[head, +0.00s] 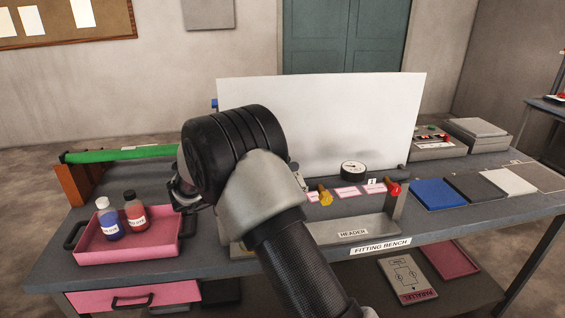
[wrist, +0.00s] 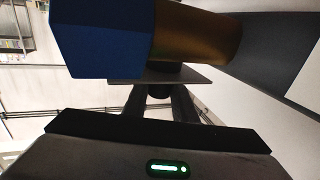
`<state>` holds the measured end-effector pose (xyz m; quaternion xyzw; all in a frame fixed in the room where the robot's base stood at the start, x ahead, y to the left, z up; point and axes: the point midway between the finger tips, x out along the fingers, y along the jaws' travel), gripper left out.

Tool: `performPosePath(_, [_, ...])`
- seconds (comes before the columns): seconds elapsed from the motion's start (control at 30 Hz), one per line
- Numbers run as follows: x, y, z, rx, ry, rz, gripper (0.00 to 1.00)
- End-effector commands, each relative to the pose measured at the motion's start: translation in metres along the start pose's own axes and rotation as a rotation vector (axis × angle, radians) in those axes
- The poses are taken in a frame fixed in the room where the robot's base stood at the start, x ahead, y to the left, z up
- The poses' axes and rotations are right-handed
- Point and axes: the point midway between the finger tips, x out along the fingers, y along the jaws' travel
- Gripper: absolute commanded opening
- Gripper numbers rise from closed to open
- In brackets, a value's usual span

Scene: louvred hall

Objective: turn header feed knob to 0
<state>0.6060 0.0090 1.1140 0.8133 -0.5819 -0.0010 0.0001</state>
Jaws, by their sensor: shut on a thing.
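The header (head: 352,236) is a grey block with a "HEADER" label at the bench's front. A yellow knob (head: 325,197) and a red knob (head: 393,188) sit along it; their label text is too small to read. In the wrist view a large blue faceted knob (wrist: 104,38) with a brass stem (wrist: 196,40) fills the top. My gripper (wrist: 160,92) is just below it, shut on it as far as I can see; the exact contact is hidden. In the head view my arm hides the header's left part and most of the gripper. No knob scale is readable.
A round gauge (head: 353,171) stands behind the header, before a white panel (head: 350,115). A pink tray (head: 130,248) with two bottles is at left, by a green bar (head: 125,153). Coloured mats (head: 438,194) and a control box (head: 437,145) are at right.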

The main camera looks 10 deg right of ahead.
Motion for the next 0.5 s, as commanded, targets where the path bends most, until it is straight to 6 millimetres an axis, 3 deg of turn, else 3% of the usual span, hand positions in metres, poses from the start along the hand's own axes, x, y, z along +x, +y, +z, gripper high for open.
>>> performPosePath(0.5, [0.0029,-0.0002,-0.0035,0.004,0.007,0.052,0.02])
